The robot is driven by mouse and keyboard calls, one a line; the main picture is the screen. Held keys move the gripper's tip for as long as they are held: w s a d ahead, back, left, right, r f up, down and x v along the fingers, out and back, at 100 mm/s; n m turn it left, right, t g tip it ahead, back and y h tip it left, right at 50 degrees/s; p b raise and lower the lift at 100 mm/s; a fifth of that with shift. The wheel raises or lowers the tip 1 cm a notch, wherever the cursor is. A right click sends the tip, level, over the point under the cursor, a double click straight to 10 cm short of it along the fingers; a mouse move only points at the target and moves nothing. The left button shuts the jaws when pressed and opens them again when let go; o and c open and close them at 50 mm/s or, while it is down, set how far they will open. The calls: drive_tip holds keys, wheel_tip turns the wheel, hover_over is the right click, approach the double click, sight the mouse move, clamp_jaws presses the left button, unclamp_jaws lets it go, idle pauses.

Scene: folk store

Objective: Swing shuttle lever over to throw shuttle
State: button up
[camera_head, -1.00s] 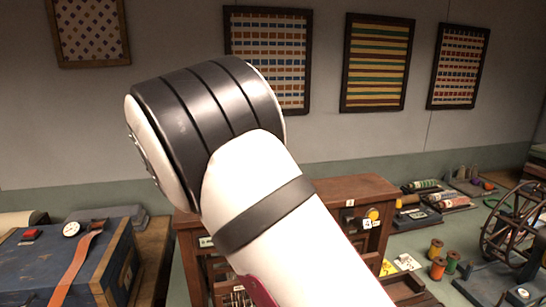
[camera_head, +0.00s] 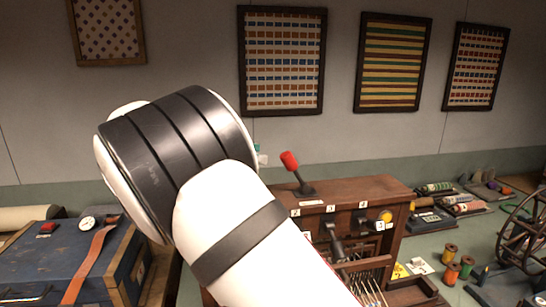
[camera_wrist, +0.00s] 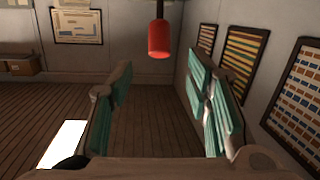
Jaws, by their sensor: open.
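A lever with a red grip (camera_head: 290,161) stands on a dark base on top of the wooden cabinet (camera_head: 355,190), tilted to the left in the head view. In the wrist view its red knob (camera_wrist: 159,38) hangs at the top middle, in line with the gap between my fingers. My gripper (camera_wrist: 158,78) is open and empty, its teal-padded fingers spread to either side of that gap. The knob appears beyond the fingertips; I see no contact. My arm hides the cabinet's left part in the head view, and most of my gripper is hidden there.
The cabinet front has numbered tags, a yellow knob (camera_head: 385,216) and a dark handle (camera_head: 336,247). A blue chest (camera_head: 60,262) stands at left. Thread spools (camera_head: 449,254) and a spoked wheel (camera_head: 525,235) are at right. Framed textiles hang on the wall behind.

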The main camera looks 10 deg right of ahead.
drive_tip(key=a, duration=0.3)
drive_tip(key=shift+s+a+r, duration=0.2)
drive_tip(key=shift+s+a, duration=0.05)
drive_tip(key=shift+a, duration=0.1)
idle(0.3)
